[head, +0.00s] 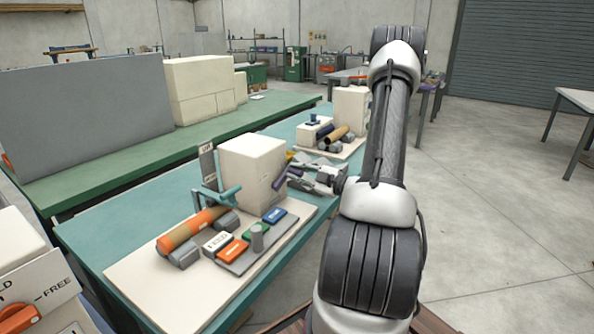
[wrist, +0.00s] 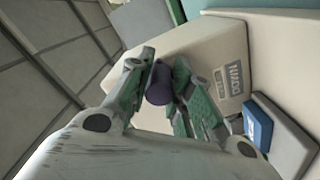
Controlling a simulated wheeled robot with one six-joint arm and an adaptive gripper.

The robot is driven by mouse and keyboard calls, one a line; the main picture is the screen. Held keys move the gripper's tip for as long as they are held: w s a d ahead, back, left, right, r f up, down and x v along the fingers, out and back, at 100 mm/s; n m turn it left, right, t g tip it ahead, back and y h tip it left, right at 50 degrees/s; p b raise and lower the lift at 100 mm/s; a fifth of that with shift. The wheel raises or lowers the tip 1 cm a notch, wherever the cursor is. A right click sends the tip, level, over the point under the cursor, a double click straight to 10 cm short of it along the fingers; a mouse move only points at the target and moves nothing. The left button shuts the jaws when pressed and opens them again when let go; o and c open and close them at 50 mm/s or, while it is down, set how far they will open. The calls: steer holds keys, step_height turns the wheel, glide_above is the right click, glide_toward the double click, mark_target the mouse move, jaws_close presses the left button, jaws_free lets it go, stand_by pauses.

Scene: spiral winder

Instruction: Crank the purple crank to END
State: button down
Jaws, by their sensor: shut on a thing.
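The purple crank (head: 281,179) sticks out from the right side of the cream winder box (head: 247,168). My gripper (head: 308,172) is at the crank, to the right of the box. In the wrist view, my gripper (wrist: 164,85) has its fingers on both sides of the purple crank handle (wrist: 159,84), shut on it. The END mark is not readable in either view. The crank's far part is hidden behind the fingers.
The machine's cream base (head: 150,290) carries an orange roll (head: 190,230), a teal bar (head: 219,196) and blue (head: 266,215) and orange (head: 233,250) blocks. A second cream machine (head: 350,105) stands farther back. Open floor lies right of my arm.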

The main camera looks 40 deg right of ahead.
steer(key=shift+d+f+m, duration=0.1)
steer(key=shift+f+m, duration=0.15)
steer(key=shift+m, duration=0.15)
steer(key=c, duration=1.3)
jaws_free()
steer(key=v, duration=1.2)
steer(key=shift+f, duration=0.1)
